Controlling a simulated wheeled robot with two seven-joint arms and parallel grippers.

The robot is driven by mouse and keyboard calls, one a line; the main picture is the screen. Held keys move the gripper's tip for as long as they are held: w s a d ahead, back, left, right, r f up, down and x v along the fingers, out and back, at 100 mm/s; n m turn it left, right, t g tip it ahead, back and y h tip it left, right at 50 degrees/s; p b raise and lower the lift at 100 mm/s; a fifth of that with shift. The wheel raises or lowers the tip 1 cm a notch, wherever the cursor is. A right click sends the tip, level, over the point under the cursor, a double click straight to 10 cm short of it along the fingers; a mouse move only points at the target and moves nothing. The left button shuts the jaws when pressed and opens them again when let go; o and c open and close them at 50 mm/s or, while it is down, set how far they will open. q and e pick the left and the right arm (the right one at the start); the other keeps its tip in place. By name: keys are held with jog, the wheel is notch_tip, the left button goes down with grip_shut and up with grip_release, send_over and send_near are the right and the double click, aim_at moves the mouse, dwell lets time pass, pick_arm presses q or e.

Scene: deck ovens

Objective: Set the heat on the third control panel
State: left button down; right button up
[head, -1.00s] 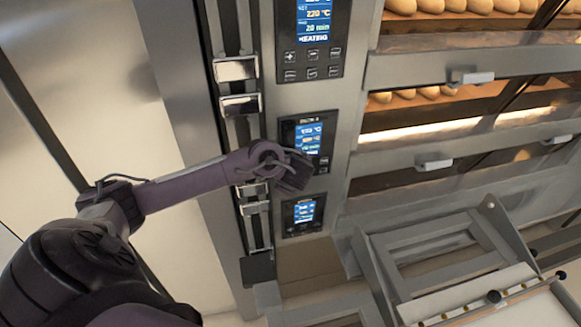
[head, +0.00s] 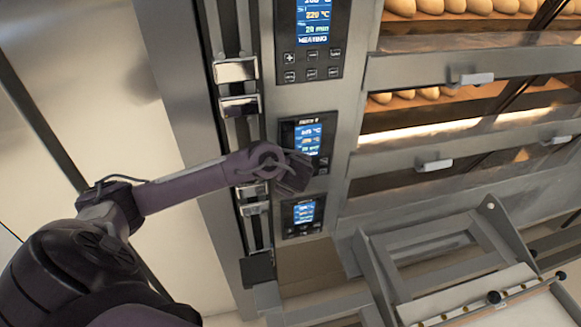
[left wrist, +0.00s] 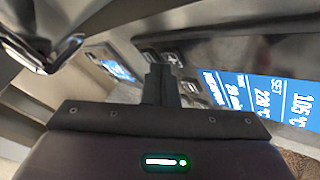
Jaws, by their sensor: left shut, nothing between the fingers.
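Three control panels with blue screens stand in a column in the head view: the upper panel (head: 311,40), the middle panel (head: 308,133) and the lower panel (head: 304,213). I cannot tell from their labels which is the third. My left gripper (head: 297,173) is shut and empty, in front of the middle panel's lower part, hiding some of its buttons. In the left wrist view the shut fingers (left wrist: 161,85) point at the button area beside a lit screen (left wrist: 255,97) that shows a SET line. Contact with a button cannot be told. My right gripper is not in view.
Glass oven doors (head: 470,100) with handles and bread inside lie right of the panels. A metal rail with bright brackets (head: 236,70) runs left of them. A metal frame (head: 440,250) stands at lower right.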

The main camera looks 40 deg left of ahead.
pick_arm(q)
jog(key=shift+w+a+r, duration=0.15)
jog(key=shift+a+r, duration=0.15)
jog(key=shift+r, duration=0.05)
jog(key=shift+s+d+f+p, duration=0.2)
jog(key=shift+s+d+p, duration=0.2)
jog(key=shift+s+d, duration=0.55)
jog(key=shift+s+d+f+p, duration=0.2)
jog(key=shift+s+d+p, duration=0.15)
jog(key=shift+s+d, duration=0.55)
jog(key=shift+w+d, duration=0.15)
jog(key=shift+d, duration=0.1)
